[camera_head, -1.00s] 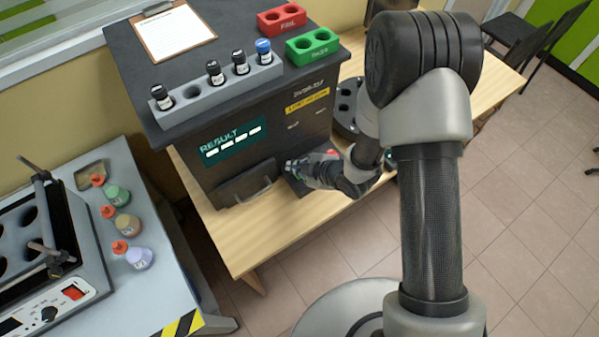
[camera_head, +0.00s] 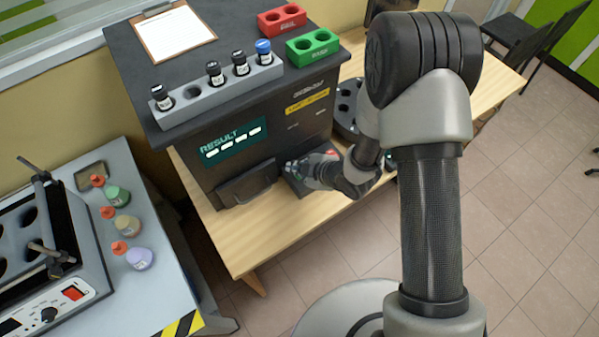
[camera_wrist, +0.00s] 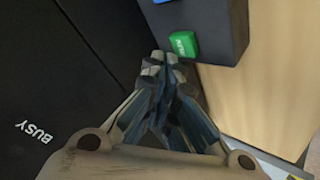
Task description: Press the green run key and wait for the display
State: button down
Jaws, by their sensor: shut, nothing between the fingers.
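The green run key (camera_wrist: 183,43) sits on a dark key block (camera_wrist: 215,15) at the top of the wrist view. My gripper (camera_wrist: 163,64) is shut and empty, its fingertips just below and left of the key. Whether they touch it I cannot tell. In the head view my gripper (camera_head: 296,172) is low at the front of the dark analyser (camera_head: 215,175), over the key block, and hides the key. The analyser's display (camera_head: 234,142) reads RESULT with a row of dashes.
A grey rack (camera_head: 215,97) with several capped vials, a clipboard (camera_head: 172,33), a red holder (camera_head: 282,18) and a green holder (camera_head: 312,46) stand on the analyser. A dark round carousel (camera_head: 346,108) is behind my arm. Bottles (camera_head: 140,258) stand on the left bench.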

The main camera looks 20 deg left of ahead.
jog(key=shift+f, duration=0.1)
jog(key=shift+f+b, duration=0.35)
jog(key=shift+b, duration=0.2)
jog(key=shift+f+b, duration=0.5)
jog(key=shift+b, duration=0.05)
dwell(0.5)
jog(key=shift+r, duration=0.1)
jog(key=shift+r+p, duration=0.6)
jog(key=shift+r, duration=0.25)
jog(key=shift+r, duration=0.1)
notch_tip(320, 180, up, 5)
jog(key=p, duration=0.3)
jog(key=shift+p, duration=0.3)
dwell(0.6)
